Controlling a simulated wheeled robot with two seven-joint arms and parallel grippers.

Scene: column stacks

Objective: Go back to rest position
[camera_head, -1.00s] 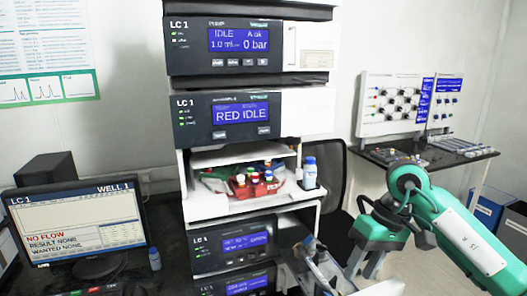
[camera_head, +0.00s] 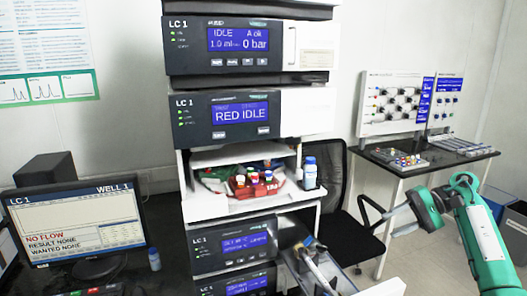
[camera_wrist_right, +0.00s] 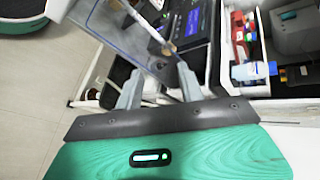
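My right gripper (camera_head: 370,215) is to the right of the instrument stack (camera_head: 245,118), in front of the black chair, with its fingers pointing left. In the right wrist view, its two grey fingers (camera_wrist_right: 158,82) stand apart with nothing between them. My left gripper is not in view. In the stack's open bay, a red rack (camera_head: 254,184) holds several vials with coloured caps. A blue-capped bottle (camera_head: 309,172) stands at the right of the bay.
An open drawer (camera_head: 322,270) with a tool-like item sticks out at the lower right of the stack. A chair (camera_head: 335,190) and side table (camera_head: 455,158) are at the right.

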